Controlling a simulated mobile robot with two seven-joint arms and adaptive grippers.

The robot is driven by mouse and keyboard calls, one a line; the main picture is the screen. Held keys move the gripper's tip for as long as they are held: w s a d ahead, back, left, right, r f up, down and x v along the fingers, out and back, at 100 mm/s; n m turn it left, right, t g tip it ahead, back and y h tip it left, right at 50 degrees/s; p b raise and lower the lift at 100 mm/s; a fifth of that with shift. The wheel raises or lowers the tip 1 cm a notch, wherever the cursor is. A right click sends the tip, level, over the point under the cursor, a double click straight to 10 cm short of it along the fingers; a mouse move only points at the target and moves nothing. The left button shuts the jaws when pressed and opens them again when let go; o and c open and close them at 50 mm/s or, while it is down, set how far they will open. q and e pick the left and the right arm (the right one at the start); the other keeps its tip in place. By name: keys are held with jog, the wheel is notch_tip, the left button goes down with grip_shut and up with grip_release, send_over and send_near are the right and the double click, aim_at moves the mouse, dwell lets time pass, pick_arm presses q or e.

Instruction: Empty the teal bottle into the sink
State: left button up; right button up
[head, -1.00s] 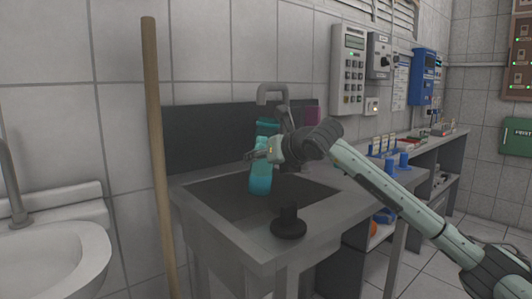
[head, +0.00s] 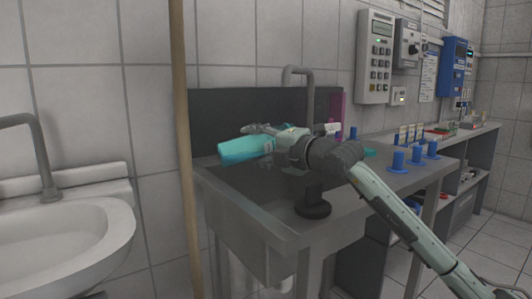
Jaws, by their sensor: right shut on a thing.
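The teal bottle (head: 246,149) lies almost level in the air above the left part of the grey sink (head: 230,176), its wide end to the left and tipped slightly down. My right gripper (head: 268,134) is shut on the teal bottle, and its fingers cover part of the bottle's right end. The bottle's mouth is not clear to see, and no liquid stream shows. The grey tap (head: 297,71) curves up behind the gripper at the back of the sink. My left gripper is not in view.
A black plunger-like object (head: 313,204) stands on the sink's front rim. A wooden pole (head: 183,150) rises left of the sink, near the bottle. A white basin (head: 65,230) is at far left. Several blue stands (head: 398,161) and a magenta object (head: 338,106) are to the right.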

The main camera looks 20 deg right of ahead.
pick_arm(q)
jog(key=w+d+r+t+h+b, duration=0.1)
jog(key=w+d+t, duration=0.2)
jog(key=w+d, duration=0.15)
pick_arm(e)
jog(key=r+m, duration=0.1)
jog(key=m, duration=0.1)
jog(key=a+r+m+t+y, duration=0.1)
jog(key=shift+r+m, duration=0.35)
jog(key=shift+m, duration=0.05)
jog(key=r+m, duration=0.1)
jog(key=r+m+t+p, duration=0.1)
jog(key=shift+d+r+m, duration=0.3)
jog(key=shift+r+t+p, duration=0.25)
jog(key=shift+t+p, duration=0.05)
jog(key=shift+p, duration=0.05)
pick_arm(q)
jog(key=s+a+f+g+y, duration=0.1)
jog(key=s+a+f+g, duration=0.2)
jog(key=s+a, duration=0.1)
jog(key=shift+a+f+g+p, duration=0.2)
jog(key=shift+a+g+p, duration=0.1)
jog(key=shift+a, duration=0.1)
pick_arm(e)
jog(key=shift+d+r+m, duration=0.15)
jog(key=shift+r+m, duration=0.1)
jog(key=shift+m, duration=0.45)
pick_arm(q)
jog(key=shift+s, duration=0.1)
